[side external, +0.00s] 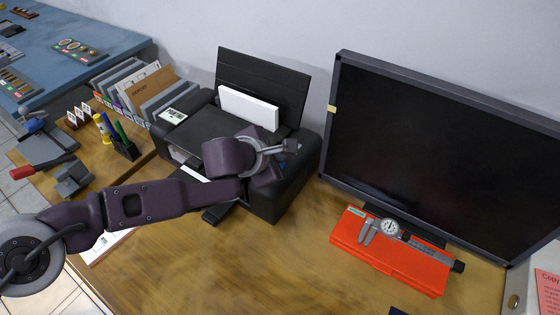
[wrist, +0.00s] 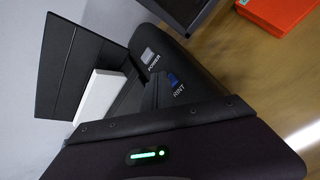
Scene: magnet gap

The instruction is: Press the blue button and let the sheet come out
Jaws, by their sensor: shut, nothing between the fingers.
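The black printer (side external: 292,190) stands on the wooden desk, with a white paper stack (side external: 248,108) upright in its rear feed; the stack also shows in the wrist view (wrist: 97,97). The blue button (wrist: 173,79), beside a partly covered PRINT label, is on the printer's top edge in the wrist view. A grey POWER button (wrist: 149,56) is near it. My gripper (side external: 268,173) is shut and empty over the printer's right side. Its fingertips are mostly hidden, so I cannot tell whether they touch the button. A white strip (side external: 196,173) shows at the printer's front, partly behind my arm.
A dark monitor (side external: 440,150) stands right of the printer. A red case (side external: 390,256) with a dial caliper (side external: 389,228) lies before it. File holders (side external: 135,88) and a pen cup (side external: 124,148) are on the left. The desk front centre is clear.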

